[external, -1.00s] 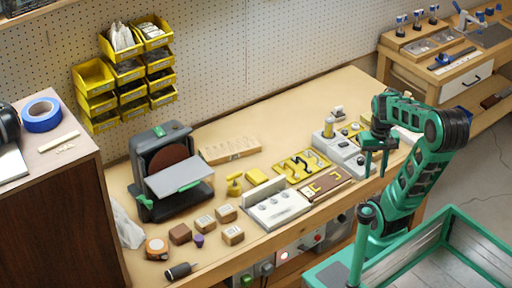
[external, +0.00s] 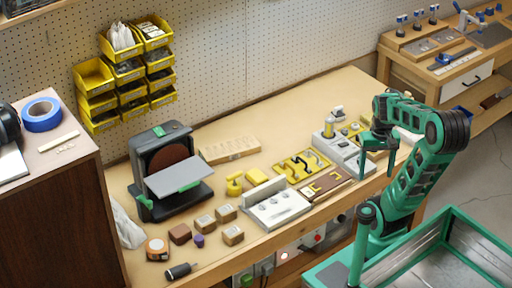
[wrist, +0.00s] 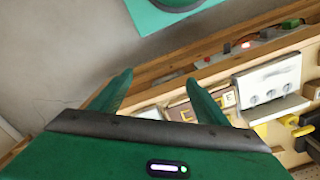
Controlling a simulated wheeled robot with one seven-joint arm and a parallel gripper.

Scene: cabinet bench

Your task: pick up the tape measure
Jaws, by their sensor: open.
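The tape measure (external: 157,248) is a small orange and white rounded case at the front left corner of the wooden bench. It sits beside a brown block, with a dark cylindrical tool in front of it. My gripper (external: 376,168) is far from it, above the right part of the bench near the grey machine. In the wrist view my gripper (wrist: 160,80) shows its two green fingers spread apart with nothing between them. The tape measure is not visible in the wrist view.
Several wooden blocks (external: 205,222) and a purple piece stand right of the tape measure. A grey sander (external: 165,165) stands behind it. A white fixture (external: 278,210) and yellow trays lie between it and my gripper. A tall brown cabinet (external: 50,220) stands at the left.

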